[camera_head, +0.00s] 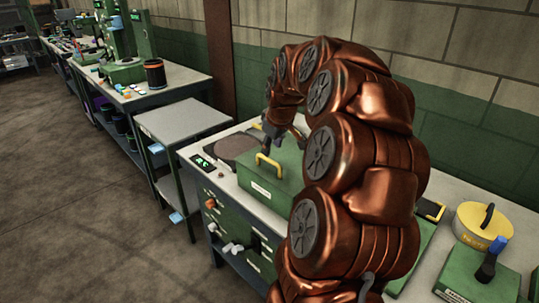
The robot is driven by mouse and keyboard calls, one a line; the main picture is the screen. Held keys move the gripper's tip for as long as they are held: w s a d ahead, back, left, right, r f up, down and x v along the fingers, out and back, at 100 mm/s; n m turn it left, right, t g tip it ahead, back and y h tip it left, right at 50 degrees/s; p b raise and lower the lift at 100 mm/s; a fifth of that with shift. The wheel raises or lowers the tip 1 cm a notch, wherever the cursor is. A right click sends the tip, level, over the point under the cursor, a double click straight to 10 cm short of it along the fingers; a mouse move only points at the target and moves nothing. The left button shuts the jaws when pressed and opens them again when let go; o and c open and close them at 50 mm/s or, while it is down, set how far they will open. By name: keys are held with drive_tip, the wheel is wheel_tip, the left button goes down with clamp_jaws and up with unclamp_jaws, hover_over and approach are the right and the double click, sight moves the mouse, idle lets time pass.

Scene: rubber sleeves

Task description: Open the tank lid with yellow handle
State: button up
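The green tank (275,188) is set in the grey bench top, partly hidden behind my copper arm. Its flat green lid (290,160) looks shut. The yellow handle (268,164) stands up near the lid's left edge. My gripper (273,140) is dark and small in this view, above and just behind the handle. It looks apart from the handle, but I cannot be sure of the gap. I cannot make out whether its fingers are open or shut.
A dark round plate (232,146) and a small display (203,162) sit left of the tank. A yellow round lid (483,222) and a green box with a blue-topped handle (483,270) are at the right. A grey side table (182,120) stands left.

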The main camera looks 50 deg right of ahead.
sight(269, 160)
drive_tip(key=shift+p+x, duration=0.9)
drive_tip(key=shift+x, duration=2.2)
clamp_jaws()
